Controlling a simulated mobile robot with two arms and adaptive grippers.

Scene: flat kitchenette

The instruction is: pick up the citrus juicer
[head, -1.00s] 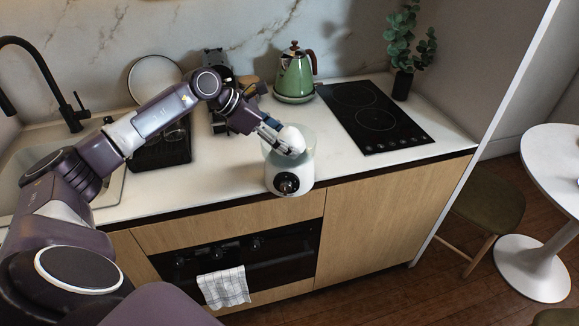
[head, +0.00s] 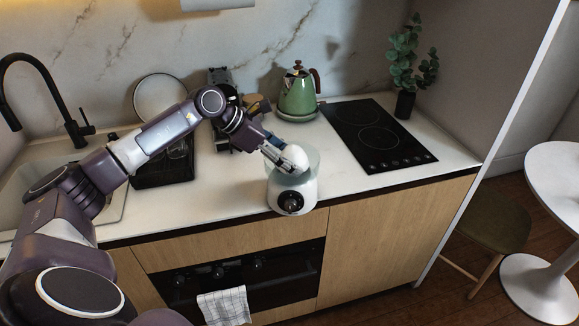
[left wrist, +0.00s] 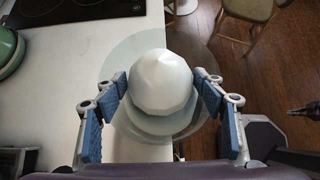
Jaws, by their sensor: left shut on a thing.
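The citrus juicer (head: 291,198) is white, with a dark round dial on its front, a clear bowl and a white rounded cone on top. It stands upright at the front edge of the counter, and I cannot tell whether its base touches the counter. My left gripper (head: 287,160) reaches in from the left at the height of the bowl and is shut on the juicer's upper part. In the left wrist view the blue-padded fingers (left wrist: 163,85) lie on both sides of the juicer's cone (left wrist: 162,78).
A green kettle (head: 298,95) stands behind the juicer, and a black cooktop (head: 375,135) lies to its right. A black dish rack (head: 160,172) and the sink are at left. A potted plant (head: 405,103) stands at the back right. Bare counter lies left of the juicer.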

